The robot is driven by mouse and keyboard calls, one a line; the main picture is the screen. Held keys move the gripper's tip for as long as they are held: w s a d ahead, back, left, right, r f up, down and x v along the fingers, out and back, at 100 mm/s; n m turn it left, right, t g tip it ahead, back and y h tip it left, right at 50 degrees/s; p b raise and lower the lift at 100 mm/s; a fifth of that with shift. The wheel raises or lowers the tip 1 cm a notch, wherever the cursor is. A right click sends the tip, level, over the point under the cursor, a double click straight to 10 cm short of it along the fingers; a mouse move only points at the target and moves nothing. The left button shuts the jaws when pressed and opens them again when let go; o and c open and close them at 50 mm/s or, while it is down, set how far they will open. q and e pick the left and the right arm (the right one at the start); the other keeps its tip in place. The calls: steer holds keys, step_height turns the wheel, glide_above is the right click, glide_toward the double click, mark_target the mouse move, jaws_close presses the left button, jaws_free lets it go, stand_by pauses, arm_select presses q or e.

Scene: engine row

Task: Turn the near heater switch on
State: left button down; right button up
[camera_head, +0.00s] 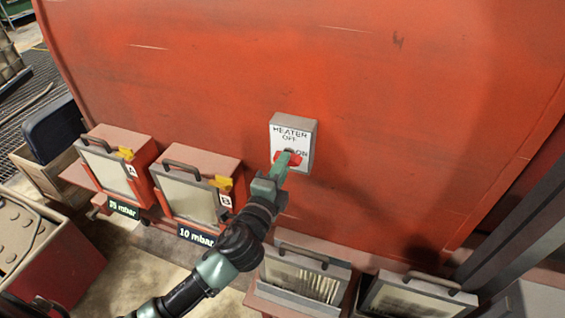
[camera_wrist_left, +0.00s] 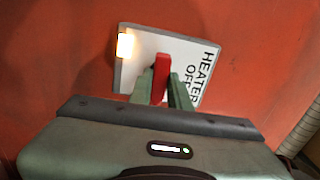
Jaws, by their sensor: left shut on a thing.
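The heater switch is a pale plate (camera_head: 306,128) in a grey box on the red tank wall, lettered HEATER, OFF and ON. Its red handle (camera_head: 293,160) lies roughly level across the plate, beside the word ON. My left gripper (camera_head: 280,167) is shut on this handle, which shows between the green fingers (camera_wrist_left: 160,80) in the left wrist view. A bright warm glow shows at one corner of the plate (camera_wrist_left: 185,50) there. The fingers and handle hide part of the plate. My right gripper is not in view.
Two red boxes with black handles and yellow latches, A (camera_head: 118,170) and B (camera_head: 200,190), stand left of the switch, with displays reading mbar below. More glass-fronted boxes (camera_head: 305,273) sit below right. The red wall (camera_head: 430,120) around the switch is clear.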

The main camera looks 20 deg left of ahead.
arm_select(q)
steer(key=shift+m, duration=0.4)
steer(key=c, duration=1.3)
jaws_free()
steer(key=s+b, duration=0.2)
steer(key=s, duration=0.5)
steer(key=shift+s+a, duration=0.1)
steer(key=shift+s, duration=0.3)
